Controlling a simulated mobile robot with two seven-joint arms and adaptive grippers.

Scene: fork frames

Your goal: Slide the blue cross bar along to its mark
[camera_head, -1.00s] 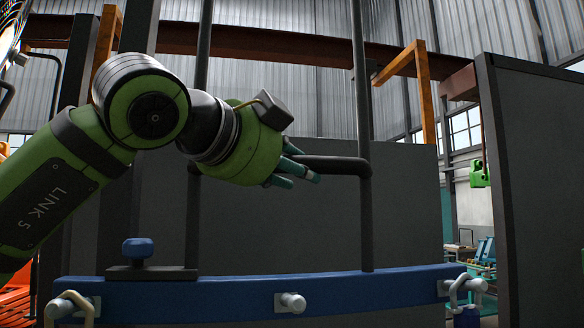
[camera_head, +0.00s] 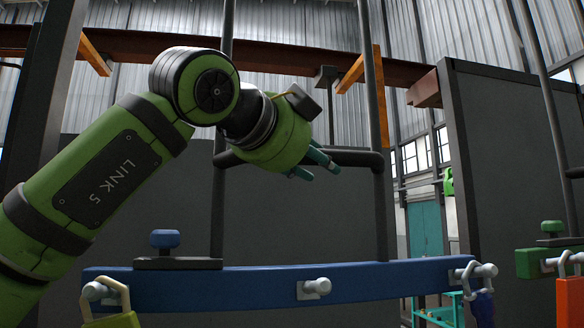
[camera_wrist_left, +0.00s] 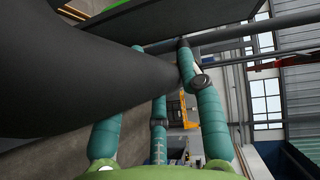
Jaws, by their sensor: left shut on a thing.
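The blue cross bar (camera_head: 250,285) runs across the bottom of the head view, with white pegs at its ends and middle. Dark uprights rise from it, joined by a dark rung (camera_head: 357,157). My left gripper (camera_head: 325,164), with teal fingers, is at the rung, well above the blue bar, and is shut on it. In the left wrist view the fingers (camera_wrist_left: 180,75) lie against a thick dark bar (camera_wrist_left: 80,80); part of their grip is hidden. A blue knob (camera_head: 165,240) stands on a dark plate at the bar's left. I cannot make out the mark. My right gripper is not in view.
A yellow padlock (camera_head: 112,320) hangs at the bar's left end and a blue padlock (camera_head: 483,306) at its right. Dark panels (camera_head: 495,150) stand behind.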

